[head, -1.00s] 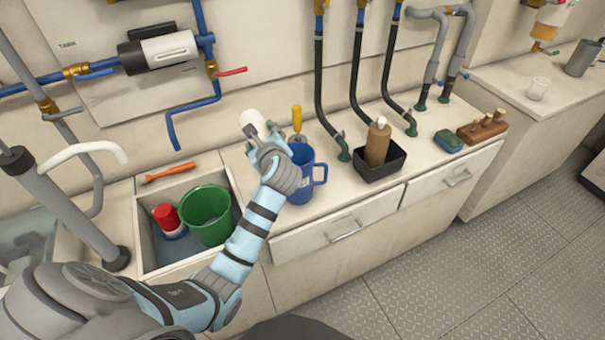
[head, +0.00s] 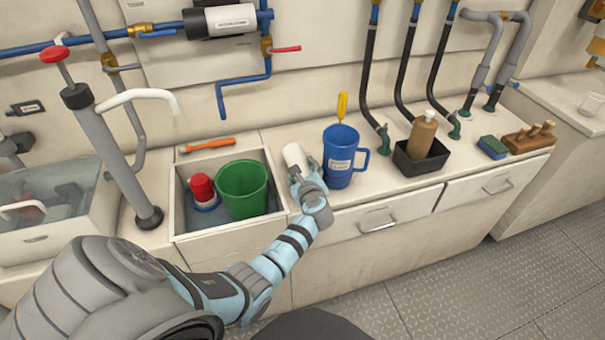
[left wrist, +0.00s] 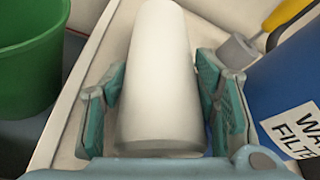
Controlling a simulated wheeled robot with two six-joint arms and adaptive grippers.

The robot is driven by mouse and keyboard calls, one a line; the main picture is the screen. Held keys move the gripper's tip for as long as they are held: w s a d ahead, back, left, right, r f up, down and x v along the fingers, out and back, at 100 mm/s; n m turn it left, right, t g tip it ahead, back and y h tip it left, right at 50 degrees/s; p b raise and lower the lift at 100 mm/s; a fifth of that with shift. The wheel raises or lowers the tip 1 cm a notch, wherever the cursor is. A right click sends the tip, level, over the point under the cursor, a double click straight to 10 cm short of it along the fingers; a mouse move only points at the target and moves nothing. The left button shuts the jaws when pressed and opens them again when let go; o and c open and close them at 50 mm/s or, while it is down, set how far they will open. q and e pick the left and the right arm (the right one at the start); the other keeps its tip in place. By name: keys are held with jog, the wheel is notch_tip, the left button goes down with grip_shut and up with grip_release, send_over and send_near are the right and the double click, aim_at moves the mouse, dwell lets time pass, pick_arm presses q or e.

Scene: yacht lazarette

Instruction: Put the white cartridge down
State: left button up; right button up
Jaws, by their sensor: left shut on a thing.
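The white cartridge (head: 296,157) is a plain white cylinder in the head view, just left of the blue jug (head: 339,168). My left gripper (head: 304,178) is shut on it from the near side. In the left wrist view the cartridge (left wrist: 160,75) lies lengthwise between the teal finger pads (left wrist: 160,110). It is over the strip of counter between the sunken bin and the jug. I cannot tell whether its far end touches the counter. My right gripper is not in view.
The sunken bin (head: 180,205) to the left holds a green bucket (head: 242,190) and a red-capped container (head: 203,190). A yellow-handled tool (head: 342,106) is behind the jug. A black tray with a brown bottle (head: 423,135) stands right of the jug.

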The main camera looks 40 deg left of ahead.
pick_arm(q)
jog(key=shift+f, duration=0.2)
jog(key=o, duration=0.9)
jog(key=shift+w+f, duration=0.1)
jog(key=shift+w, duration=0.05)
jog(key=shift+c, duration=0.2)
jog(key=shift+o, duration=0.3)
jog(key=shift+w, duration=0.1)
jog(key=shift+r, duration=0.35)
jog(key=p+v, duration=0.3)
jog(key=v, duration=0.9)
jog(key=shift+f, duration=0.1)
